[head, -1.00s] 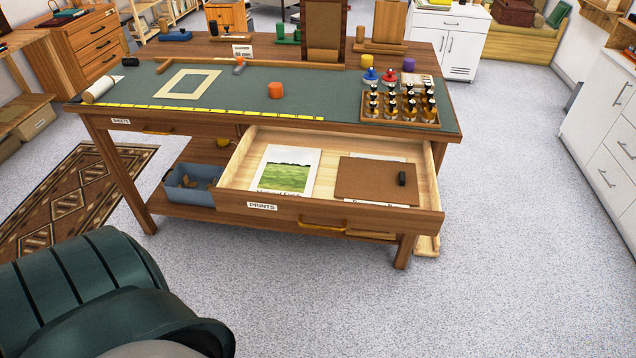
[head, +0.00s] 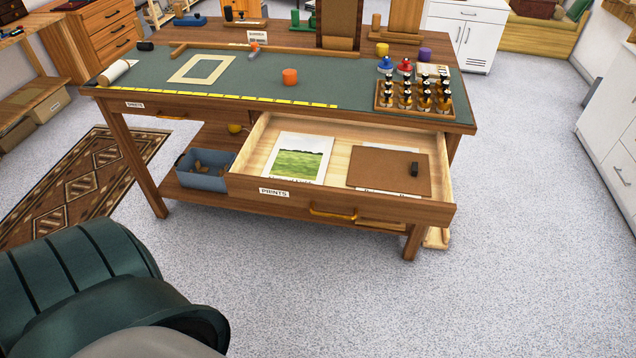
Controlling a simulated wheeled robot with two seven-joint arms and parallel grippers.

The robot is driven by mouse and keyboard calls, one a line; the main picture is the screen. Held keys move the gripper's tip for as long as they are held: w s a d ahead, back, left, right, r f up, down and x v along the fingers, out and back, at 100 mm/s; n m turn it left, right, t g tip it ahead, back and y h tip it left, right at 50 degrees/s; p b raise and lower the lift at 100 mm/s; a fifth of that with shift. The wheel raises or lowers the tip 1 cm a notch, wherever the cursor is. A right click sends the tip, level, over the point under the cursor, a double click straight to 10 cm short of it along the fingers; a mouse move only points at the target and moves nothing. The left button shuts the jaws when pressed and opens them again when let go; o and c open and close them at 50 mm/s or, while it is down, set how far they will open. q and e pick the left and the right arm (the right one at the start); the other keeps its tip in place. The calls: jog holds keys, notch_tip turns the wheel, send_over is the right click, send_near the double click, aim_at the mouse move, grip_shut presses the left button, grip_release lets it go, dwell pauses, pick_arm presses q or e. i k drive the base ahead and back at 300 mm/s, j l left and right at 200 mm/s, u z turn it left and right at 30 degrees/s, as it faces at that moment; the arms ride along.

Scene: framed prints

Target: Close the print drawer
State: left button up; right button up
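The print drawer (head: 290,197) is pulled well out of the front right of the wooden workbench. Its front carries a "PRINTS" label and a yellow handle (head: 333,212). Inside lie a print of a green field (head: 299,158) on the left and a brown board (head: 388,169) on the right, over paper. A dark green rounded shape, part of my own body, fills the lower left. Neither gripper shows in the head view.
The workbench (head: 210,107) stands ahead, with a tray of small bottles (head: 412,110) at its right end. A blue-grey bin (head: 205,170) sits on its lower shelf. A patterned rug (head: 75,185) lies at left. The speckled floor before the drawer is clear.

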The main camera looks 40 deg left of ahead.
aim_at(244, 180)
jog(key=u, duration=1.45)
jog(key=i+l, duration=0.3)
jog(key=i, duration=0.2)
jog(key=i+l, duration=0.3)
jog(key=i, duration=0.2)
